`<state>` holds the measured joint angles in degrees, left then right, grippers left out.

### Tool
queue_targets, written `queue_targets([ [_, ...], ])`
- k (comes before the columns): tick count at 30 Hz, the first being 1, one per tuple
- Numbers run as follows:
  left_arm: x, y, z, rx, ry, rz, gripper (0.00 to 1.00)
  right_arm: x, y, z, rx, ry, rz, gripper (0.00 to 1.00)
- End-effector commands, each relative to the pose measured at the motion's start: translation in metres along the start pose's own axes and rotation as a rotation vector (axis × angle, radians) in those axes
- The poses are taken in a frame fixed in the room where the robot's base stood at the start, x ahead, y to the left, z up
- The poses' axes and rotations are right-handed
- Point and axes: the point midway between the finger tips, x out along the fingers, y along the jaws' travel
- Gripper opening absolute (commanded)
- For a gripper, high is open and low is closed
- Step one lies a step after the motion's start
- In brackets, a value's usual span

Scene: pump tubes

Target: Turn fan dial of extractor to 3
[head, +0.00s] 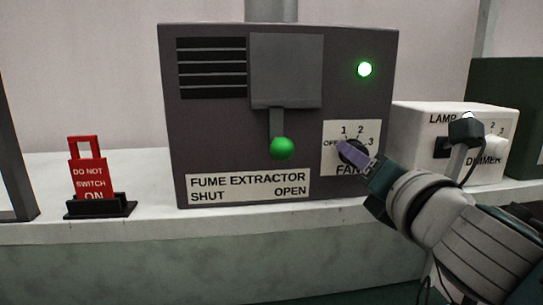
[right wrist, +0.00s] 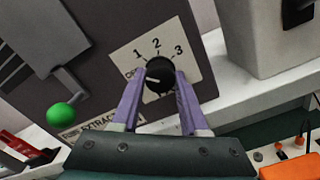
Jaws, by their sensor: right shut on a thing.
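The fume extractor (head: 212,135) is a dark grey box on a pale bench. Its black fan dial (right wrist: 159,73) sits on a white plate (head: 331,165) marked OFF, 1, 2, 3 and FAN. In the right wrist view the dial's white mark points left, towards the partly hidden OFF label. My right gripper (right wrist: 158,85) is shut on the dial, with one purple finger on each side. In the head view this gripper (head: 356,156) reaches in from the right and partly covers the dial. My left gripper is not in view.
A green lamp (head: 364,69) on the extractor is lit. A green-knobbed lever (head: 281,148) hangs left of the dial. A white lamp dimmer box (head: 415,117) stands close on the right. A red DO NOT SWITCH ON sign (head: 88,172) stands at the left.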

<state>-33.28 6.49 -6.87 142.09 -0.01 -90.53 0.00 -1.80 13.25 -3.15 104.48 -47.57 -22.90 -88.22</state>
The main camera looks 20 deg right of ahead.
Motion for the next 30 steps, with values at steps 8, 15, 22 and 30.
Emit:
queue_targets([
  [8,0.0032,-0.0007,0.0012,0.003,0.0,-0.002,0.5,0.0,0.0002,0.0001,0.265,-0.002,0.0,0.0],
  [15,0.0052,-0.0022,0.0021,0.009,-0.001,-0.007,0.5,0.0,0.0004,0.0004,0.494,-0.002,0.001,0.0],
  [22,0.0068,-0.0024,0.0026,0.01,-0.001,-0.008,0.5,0.0,0.0008,0.0005,0.713,-0.001,0.001,0.0],
  [30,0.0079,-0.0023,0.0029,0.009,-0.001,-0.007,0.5,0.0,0.0008,0.0007,0.969,-0.001,0.001,0.0],
])
